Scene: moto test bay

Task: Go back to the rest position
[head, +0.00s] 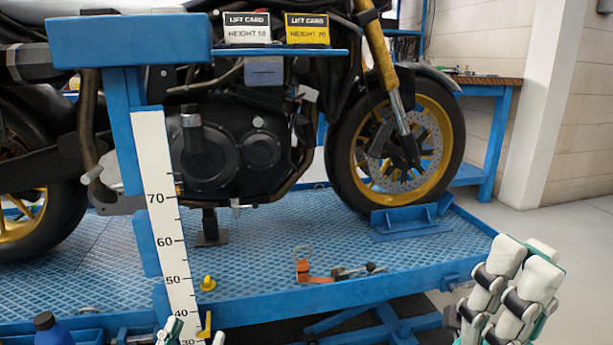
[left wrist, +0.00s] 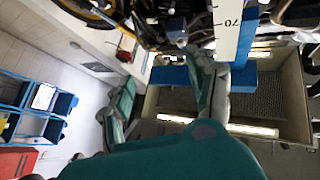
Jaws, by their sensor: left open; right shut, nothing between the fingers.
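My right gripper (head: 521,255) stands at the lower right of the head view, white and teal with black joints. Its fingers point up and are shut with nothing between them. It is in front of the floor, right of the blue lift platform (head: 330,225). My left gripper barely enters the head view at the bottom edge, where a white and teal tip (head: 172,329) shows by the foot of the white height scale (head: 165,215). In the left wrist view my left gripper (left wrist: 160,88) is open, its two fingers apart and no object seen between them.
A motorcycle (head: 240,140) stands on the lift platform. A blue post bears the scale and two lift cards, white (head: 247,28) and yellow (head: 307,29). A yellow knob (head: 208,284) and an orange tool (head: 303,270) are near the platform's front edge. Floor at right is clear.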

